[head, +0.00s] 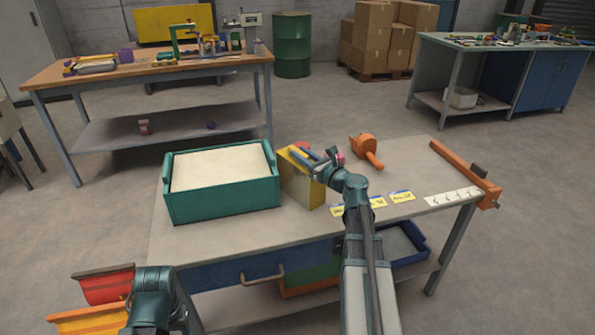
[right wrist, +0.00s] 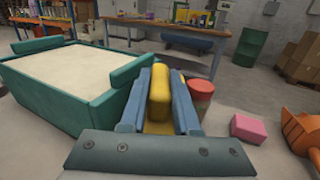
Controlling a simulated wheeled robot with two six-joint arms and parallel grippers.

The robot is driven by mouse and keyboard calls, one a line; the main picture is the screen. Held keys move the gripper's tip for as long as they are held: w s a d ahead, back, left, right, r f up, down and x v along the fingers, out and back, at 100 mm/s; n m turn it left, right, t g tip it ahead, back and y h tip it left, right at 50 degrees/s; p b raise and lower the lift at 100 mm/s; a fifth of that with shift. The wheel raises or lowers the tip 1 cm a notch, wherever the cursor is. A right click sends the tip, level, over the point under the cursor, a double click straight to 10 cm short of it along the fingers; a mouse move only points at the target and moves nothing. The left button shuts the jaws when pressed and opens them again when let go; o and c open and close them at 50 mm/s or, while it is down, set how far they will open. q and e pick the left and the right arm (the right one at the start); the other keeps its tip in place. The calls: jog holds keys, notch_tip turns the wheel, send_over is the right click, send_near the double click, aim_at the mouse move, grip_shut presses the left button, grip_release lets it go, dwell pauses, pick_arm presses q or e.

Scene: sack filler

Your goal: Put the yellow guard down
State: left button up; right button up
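The yellow guard (head: 318,193) stands upright at the workbench, just right of a green-walled box (head: 222,205) with a pale top. My right gripper (head: 303,157) is at its upper edge. In the right wrist view, the yellow guard (right wrist: 159,97) lies between the two blue fingers, which appear closed on it from both sides. Its lower part is hidden by my gripper there, so I cannot tell whether it touches the bench. My left arm shows at the lower left of the head view; its fingers cannot be made out.
A red cylinder (right wrist: 201,95) and a pink block (right wrist: 248,128) are right of the fingers. An orange tool (head: 364,148) lies behind, an orange clamp-like bar (head: 465,172) at the right edge. Yellow labels (head: 402,196) lie along the front. Red and orange bins (head: 105,287) are lower left.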

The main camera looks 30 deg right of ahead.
grip_shut()
dwell(1.0)
